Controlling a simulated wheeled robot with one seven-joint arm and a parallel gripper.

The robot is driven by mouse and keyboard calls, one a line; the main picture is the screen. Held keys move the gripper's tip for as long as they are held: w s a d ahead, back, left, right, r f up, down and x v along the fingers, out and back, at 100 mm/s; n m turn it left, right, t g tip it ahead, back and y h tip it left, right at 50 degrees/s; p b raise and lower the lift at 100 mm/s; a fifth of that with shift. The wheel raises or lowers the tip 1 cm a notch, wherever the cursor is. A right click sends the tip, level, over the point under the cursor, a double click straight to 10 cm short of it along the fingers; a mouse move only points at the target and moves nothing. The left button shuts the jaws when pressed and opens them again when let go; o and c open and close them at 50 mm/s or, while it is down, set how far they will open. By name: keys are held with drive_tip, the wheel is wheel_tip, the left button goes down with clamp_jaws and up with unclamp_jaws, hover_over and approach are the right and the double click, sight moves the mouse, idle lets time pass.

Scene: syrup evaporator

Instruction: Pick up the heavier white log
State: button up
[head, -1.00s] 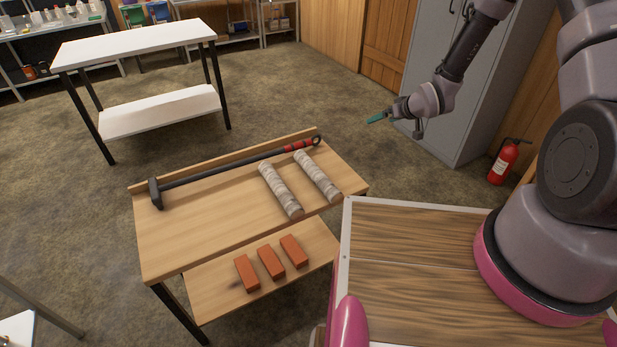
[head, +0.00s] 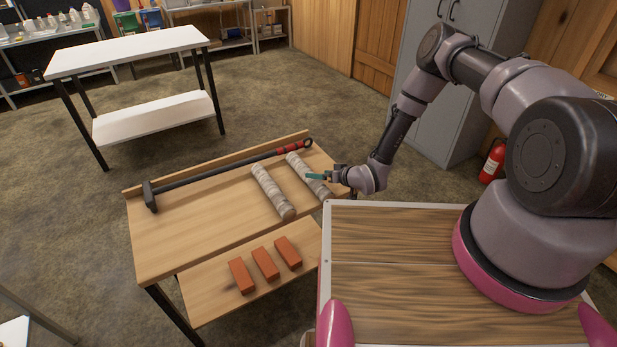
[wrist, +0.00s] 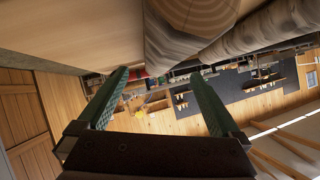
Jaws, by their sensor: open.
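Two whitish, bark-covered logs lie side by side on the upper top of a wooden bench, the left log (head: 270,191) and the right log (head: 298,163). They look alike in size, and I cannot tell by sight which is heavier. In the head view my gripper (head: 308,176) overlaps the right log, with its teal fingers pointing left. In the wrist view the green fingers are spread and empty (wrist: 160,73). One log (wrist: 185,30) is close above the fingertips there, end towards me, with another log (wrist: 265,38) to its right. Neither is between the fingers.
A long-handled hammer (head: 220,169) lies along the bench's (head: 190,235) raised back edge. Several orange bricks (head: 265,263) sit on its lower front shelf. A white table (head: 130,50) stands behind, a grey cabinet (head: 440,110) and fire extinguisher (head: 492,163) at right.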

drive_tip(key=x, duration=0.4)
drive_tip(key=shift+s+a+f, duration=0.1)
drive_tip(key=shift+f, duration=0.25)
drive_tip(key=shift+w+a+f, duration=0.2)
drive_tip(key=shift+w+a, duration=0.05)
drive_tip(key=shift+w, duration=0.1)
clamp_jaws()
